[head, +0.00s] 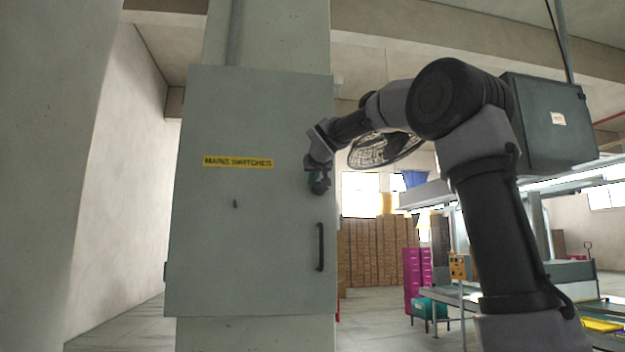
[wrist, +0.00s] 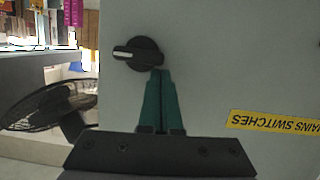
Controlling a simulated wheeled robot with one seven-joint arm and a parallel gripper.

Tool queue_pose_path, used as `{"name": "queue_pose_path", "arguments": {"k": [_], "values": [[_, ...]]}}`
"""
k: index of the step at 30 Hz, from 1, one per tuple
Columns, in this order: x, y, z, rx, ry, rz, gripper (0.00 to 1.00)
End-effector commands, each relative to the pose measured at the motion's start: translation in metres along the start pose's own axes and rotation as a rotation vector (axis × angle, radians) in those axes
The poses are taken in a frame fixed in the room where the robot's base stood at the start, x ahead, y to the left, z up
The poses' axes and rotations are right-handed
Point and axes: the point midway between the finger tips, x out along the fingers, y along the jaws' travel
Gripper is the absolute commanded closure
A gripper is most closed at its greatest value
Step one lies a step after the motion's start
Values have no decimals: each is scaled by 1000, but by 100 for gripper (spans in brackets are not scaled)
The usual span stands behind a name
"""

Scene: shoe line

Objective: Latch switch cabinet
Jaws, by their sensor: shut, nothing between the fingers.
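The grey switch cabinet (head: 255,120) hangs on a pillar, and its door looks closed in the head view. It has a yellow "MAINS SWITCHES" label (head: 238,162), a black vertical handle (head: 320,247) at lower right and a small dark keyhole-like spot (head: 235,204). In the wrist view, a round black knob (wrist: 138,53) with a white mark has its bar lying nearly level. My gripper (head: 319,185) is at the door's right side, above the handle. Its green fingers (wrist: 159,72) are shut and empty, tips at the knob's lower right edge; I cannot tell whether they touch.
A black fan (wrist: 50,105) stands beside the cabinet's edge in the wrist view. Behind it in the head view are stacked brown boxes (head: 375,252), magenta bins (head: 411,270) and a work line. The floor left of the cabinet (head: 120,325) is clear.

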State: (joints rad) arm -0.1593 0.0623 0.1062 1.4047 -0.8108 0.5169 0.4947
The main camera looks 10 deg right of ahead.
Motion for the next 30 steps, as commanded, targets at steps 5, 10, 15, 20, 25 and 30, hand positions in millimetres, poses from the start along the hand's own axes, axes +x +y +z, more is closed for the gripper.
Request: {"name": "queue_pose_path", "arguments": {"k": [5,10,15,20,25,30], "values": [[0,0,1,-26,0,6,100],[0,0,2,-56,0,13,100],[1,0,3,-92,0,22,100],[1,0,4,-128,0,32,100],[2,0,6,-168,-1,42,100],[2,-1,8,-228,-2,55,100]]}}
